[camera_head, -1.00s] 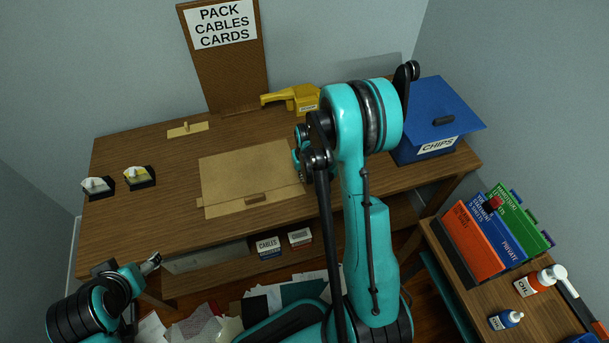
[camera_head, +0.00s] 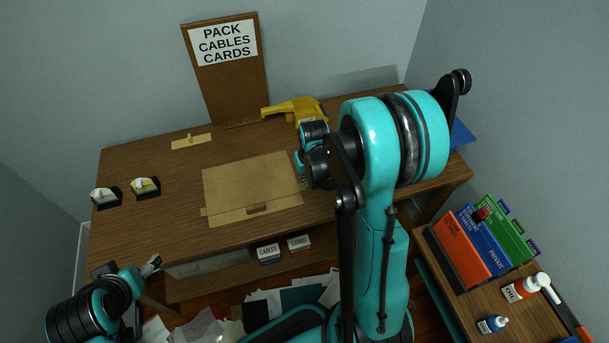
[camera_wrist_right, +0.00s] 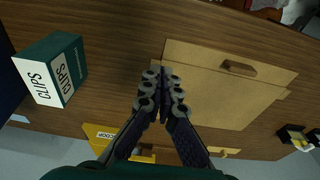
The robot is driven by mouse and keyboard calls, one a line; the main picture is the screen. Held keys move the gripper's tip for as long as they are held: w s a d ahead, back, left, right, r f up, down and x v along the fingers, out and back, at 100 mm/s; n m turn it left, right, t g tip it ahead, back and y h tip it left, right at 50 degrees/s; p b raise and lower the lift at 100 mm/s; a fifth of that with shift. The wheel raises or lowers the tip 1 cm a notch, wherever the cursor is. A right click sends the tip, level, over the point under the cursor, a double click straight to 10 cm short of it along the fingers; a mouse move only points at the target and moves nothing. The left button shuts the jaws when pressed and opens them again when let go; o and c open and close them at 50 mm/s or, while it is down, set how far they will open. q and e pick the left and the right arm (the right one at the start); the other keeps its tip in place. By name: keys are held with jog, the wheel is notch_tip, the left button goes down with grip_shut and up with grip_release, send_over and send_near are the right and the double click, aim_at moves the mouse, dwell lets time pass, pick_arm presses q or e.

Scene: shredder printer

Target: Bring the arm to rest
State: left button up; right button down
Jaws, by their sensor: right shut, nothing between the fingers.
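My right arm rises through the middle of the head view and bends over the desk (camera_head: 150,225). Its gripper (camera_head: 302,178) is partly hidden there by the arm links, over the right edge of a flat cardboard panel (camera_head: 245,185). In the right wrist view, the right gripper (camera_wrist_right: 163,88) has its fingers together with nothing between them, above the desk beside the same panel (camera_wrist_right: 225,85). My left gripper (camera_head: 153,263) is low at the left, in front of the desk edge; it is too small to tell whether it is open.
A yellow scoop (camera_head: 290,110) lies behind the right gripper. A green CLIPS box (camera_wrist_right: 58,68) shows in the wrist view. The blue bin (camera_head: 462,134) is mostly hidden by my arm. A side table (camera_head: 465,310) with folders (camera_head: 468,250) and bottles stands at right.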

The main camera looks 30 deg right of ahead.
jog(key=shift+s+r, duration=0.15)
jog(key=shift+r, duration=0.05)
jog(key=shift+a+r, duration=0.1)
jog(key=s+a+r+n+t, duration=0.1)
jog(key=s+a+r+t, duration=0.1)
jog(key=s+a+r, duration=0.3)
jog(key=s+a+r+n+t, duration=0.1)
jog(key=s+a+r+t, duration=0.2)
jog(key=s+a+r, duration=0.3)
notch_tip(320, 180, up, 5)
jog(key=shift+a+f+n+b, duration=0.15)
jog(key=shift+a+n+b, duration=0.25)
jog(key=shift+a, duration=0.5)
